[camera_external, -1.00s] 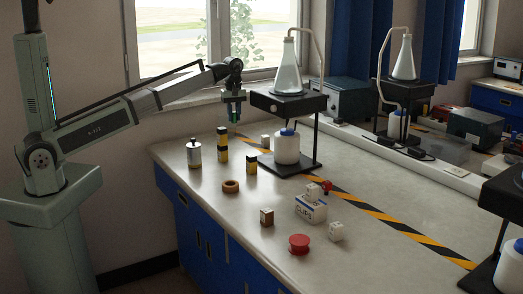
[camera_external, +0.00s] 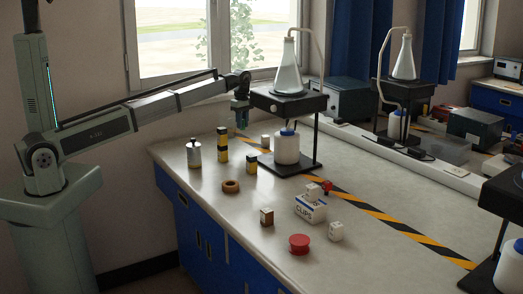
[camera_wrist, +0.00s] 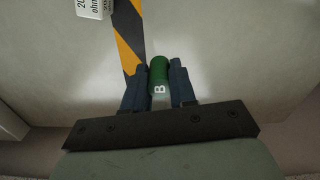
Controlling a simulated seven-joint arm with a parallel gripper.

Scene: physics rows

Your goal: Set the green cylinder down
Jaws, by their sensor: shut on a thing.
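The green cylinder (camera_wrist: 159,73), marked with a white letter B, is between the two fingers of my gripper (camera_wrist: 158,80) in the wrist view. The fingers are shut on its sides. In the external view my gripper (camera_external: 241,115) points down over the far left part of the bench, left of the near flask stand. The cylinder is hard to make out there. I cannot tell whether its lower end touches the bench.
Black-and-yellow tape (camera_wrist: 130,42) runs beside the cylinder. A stacked yellow-black block (camera_external: 222,145), a metal weight (camera_external: 194,154) and a small white block (camera_external: 265,141) stand nearby. The flask stand (camera_external: 289,104) is close on the right.

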